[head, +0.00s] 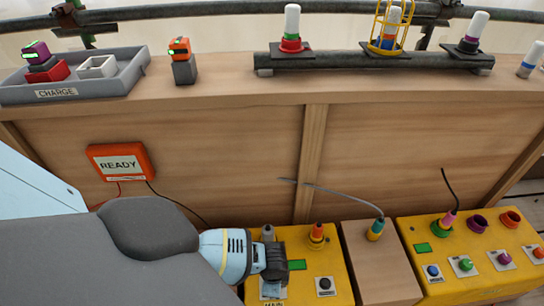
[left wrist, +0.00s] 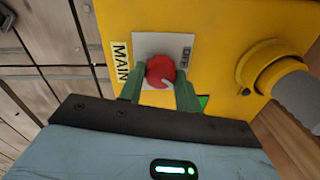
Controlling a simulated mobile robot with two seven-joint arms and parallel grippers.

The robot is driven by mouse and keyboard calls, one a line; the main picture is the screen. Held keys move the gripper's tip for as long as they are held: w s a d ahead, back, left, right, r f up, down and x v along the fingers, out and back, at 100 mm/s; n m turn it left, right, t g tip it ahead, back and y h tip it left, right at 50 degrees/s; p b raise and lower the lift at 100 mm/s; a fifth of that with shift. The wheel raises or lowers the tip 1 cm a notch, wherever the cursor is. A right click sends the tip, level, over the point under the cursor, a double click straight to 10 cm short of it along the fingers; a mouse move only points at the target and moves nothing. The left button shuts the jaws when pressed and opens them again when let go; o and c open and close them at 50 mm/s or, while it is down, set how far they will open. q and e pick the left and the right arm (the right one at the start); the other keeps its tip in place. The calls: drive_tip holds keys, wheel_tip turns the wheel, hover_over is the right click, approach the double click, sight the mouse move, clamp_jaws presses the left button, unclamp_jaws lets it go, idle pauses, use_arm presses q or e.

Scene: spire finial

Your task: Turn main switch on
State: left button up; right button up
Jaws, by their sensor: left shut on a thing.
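The main switch is a red round knob (left wrist: 160,68) on a pale square plate in the left wrist view. The plate reads OFF on its right side, and a MAIN label (left wrist: 121,62) is on its left. A pale mark shows at the knob's lower edge. My left gripper (left wrist: 160,88) is shut on the knob, with one green finger on each side. In the head view my left gripper (head: 273,265) is over the left part of the yellow main box (head: 336,270) and hides the knob. My right gripper is not in view.
The yellow box also carries an orange-tipped connector (head: 317,234), a green panel and a black knob (head: 324,284). A second yellow box (head: 470,270) with coloured buttons is at right. An orange READY box (head: 120,162) hangs on the wooden wall. A CHARGE tray (head: 115,85) sits on the ledge.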

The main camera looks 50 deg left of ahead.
use_arm(q)
drive_tip(key=m+p, duration=0.1)
drive_tip(key=m, duration=0.3)
drive_tip(key=shift+m, duration=0.3)
drive_tip(key=m, duration=0.3)
drive_tip(key=shift+m+h, duration=0.3)
drive_tip(key=shift+m, duration=1.2)
drive_tip(key=o, duration=1)
drive_tip(key=shift+r, duration=0.1)
